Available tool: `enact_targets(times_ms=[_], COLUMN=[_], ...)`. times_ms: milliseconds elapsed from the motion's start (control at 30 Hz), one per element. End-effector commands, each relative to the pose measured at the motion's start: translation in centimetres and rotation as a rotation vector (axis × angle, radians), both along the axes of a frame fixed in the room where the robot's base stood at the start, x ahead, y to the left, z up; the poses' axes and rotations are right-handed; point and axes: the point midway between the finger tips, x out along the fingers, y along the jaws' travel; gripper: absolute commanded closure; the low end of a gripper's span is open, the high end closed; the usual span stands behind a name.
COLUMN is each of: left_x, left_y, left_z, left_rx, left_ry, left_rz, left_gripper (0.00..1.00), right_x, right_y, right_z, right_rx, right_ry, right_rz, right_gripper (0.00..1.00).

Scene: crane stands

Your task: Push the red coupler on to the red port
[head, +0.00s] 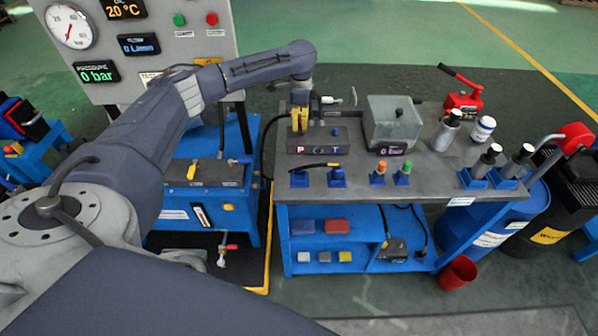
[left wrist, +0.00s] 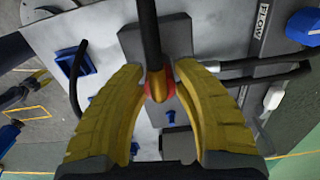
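My left gripper (head: 300,118), with yellow fingers, is at the left end of the dark port block (head: 330,140) on the bench. In the left wrist view the fingers (left wrist: 158,82) close in on both sides of the red coupler (left wrist: 171,90), a red ring with a brass end on a black hose (left wrist: 149,35). The fingertips appear to touch the ring. The block (left wrist: 178,38) lies behind it. The fingers hide the red port, so I cannot tell whether coupler and port touch. My right gripper is not in view.
A clear tank (head: 392,125) stands right of the block. Blue holders (head: 337,177) with orange and green couplers (head: 378,167) line the bench's front edge. A red hand pump (head: 463,100) and several bottles (head: 447,130) stand at the right. The gauge panel (head: 140,45) rises at the left.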

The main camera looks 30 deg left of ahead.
Motion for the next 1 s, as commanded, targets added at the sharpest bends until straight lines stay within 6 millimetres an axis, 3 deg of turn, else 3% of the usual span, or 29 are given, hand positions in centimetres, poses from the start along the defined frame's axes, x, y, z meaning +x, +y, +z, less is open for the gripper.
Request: enact_targets(times_ms=[133, 633, 1000], left_x=[0.0, 0.0, 0.0], left_y=[0.0, 0.0, 0.0], left_z=[0.0, 0.2, 2.2], left_rx=[0.000, 0.000, 0.000], left_ry=[0.000, 0.001, -0.001], left_rz=[0.000, 0.000, -0.001], left_gripper=[0.56, 0.56, 0.56], right_x=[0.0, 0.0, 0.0], right_y=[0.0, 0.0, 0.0], right_z=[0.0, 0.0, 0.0], right_rx=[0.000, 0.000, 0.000], right_ry=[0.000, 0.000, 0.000], right_rz=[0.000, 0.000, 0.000], right_gripper=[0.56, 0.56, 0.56])
